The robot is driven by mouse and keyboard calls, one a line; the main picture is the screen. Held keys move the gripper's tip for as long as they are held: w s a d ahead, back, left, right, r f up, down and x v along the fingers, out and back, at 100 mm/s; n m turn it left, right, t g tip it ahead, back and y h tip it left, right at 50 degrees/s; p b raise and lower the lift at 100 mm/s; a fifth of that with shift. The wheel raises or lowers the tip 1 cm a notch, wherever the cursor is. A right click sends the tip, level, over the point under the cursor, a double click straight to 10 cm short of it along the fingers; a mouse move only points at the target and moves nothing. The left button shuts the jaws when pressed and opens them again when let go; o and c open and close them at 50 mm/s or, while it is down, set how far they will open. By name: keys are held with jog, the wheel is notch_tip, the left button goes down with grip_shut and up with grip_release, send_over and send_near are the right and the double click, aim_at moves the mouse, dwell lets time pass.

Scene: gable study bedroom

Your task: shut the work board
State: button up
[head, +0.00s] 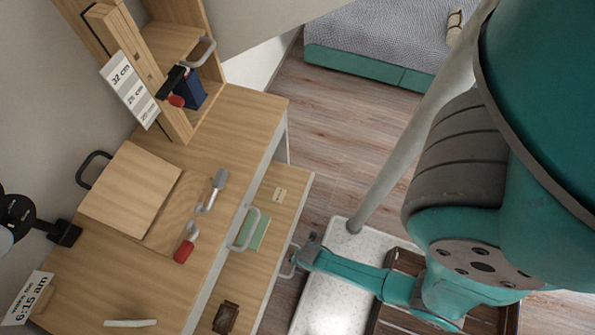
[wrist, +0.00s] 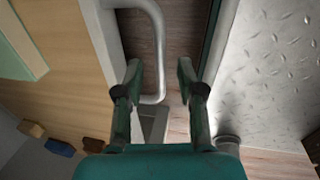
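The work board (head: 262,235) appears to be the wooden surface pulled out from the desk front, below the desk top. A green block (head: 258,229) and a brown piece (head: 226,318) lie on it. It shows at left in the wrist view (wrist: 75,90). A grey bar handle (wrist: 158,45) stands out from its pale front edge. My gripper (wrist: 159,70) is open, its fingertips on either side of the handle bar, with gaps visible. In the head view my gripper (head: 298,257) is at that front edge, and the fingers are partly hard to make out.
The desk top (head: 220,135) holds a wooden panel (head: 130,188) with a black handle, and red and grey small items. Another grey handle (head: 244,228) is on the desk front. A pale speckled surface (head: 335,285) and a slatted brown piece (head: 400,262) lie right of my gripper.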

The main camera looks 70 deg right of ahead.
aim_at(264, 250)
jog(key=shift+w+f, duration=0.1)
jog(key=shift+f, duration=0.6)
grip_shut()
jog(key=w, duration=1.4)
jog(key=shift+a, duration=0.3)
grip_release()
jog(key=shift+r, duration=0.1)
